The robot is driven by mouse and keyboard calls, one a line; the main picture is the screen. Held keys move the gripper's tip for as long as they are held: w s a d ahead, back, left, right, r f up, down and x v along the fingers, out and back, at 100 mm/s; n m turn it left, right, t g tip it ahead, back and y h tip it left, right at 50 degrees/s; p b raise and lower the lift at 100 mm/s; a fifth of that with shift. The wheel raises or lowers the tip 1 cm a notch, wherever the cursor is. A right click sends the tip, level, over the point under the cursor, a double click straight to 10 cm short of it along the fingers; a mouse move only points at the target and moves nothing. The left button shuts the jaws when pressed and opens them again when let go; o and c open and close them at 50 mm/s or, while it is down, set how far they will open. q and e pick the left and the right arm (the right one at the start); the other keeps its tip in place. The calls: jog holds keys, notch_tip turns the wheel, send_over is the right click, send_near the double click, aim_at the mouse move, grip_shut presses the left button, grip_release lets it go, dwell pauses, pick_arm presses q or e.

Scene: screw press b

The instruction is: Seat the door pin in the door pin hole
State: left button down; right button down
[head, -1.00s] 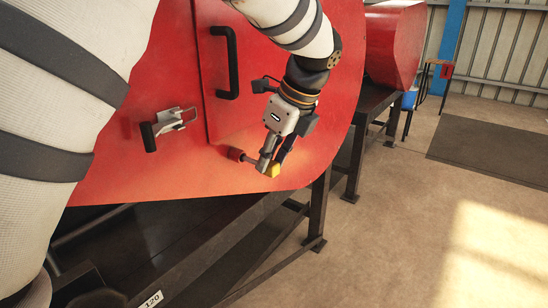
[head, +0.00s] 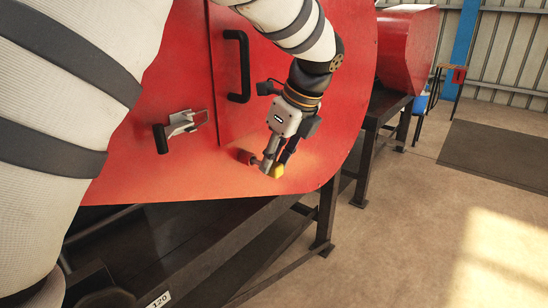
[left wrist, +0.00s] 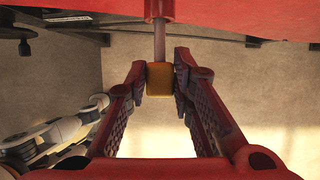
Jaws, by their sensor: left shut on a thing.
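The door pin has a yellow head (head: 277,171), which also shows in the left wrist view (left wrist: 160,77). My left gripper (head: 274,163) is shut on this head, with one finger on each side. In the left wrist view the pin's grey shaft (left wrist: 159,40) runs straight from the head to a red round boss (left wrist: 158,9), in line with it. The boss also shows in the head view (head: 246,157), low on the red door. The shaft's tip is hidden at the boss, so its depth in the hole cannot be told. My right gripper is not in view.
The red door panel (head: 200,175) carries a black handle (head: 243,66) and a metal latch (head: 182,124). A dark steel frame (head: 210,250) stands below. Another red machine (head: 408,45) is behind.

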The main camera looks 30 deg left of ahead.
pick_arm(q)
jog(key=shift+a, duration=0.2)
jog(key=shift+a, duration=0.45)
jog(key=c, duration=1.3)
grip_release()
jog(key=v, duration=1.2)
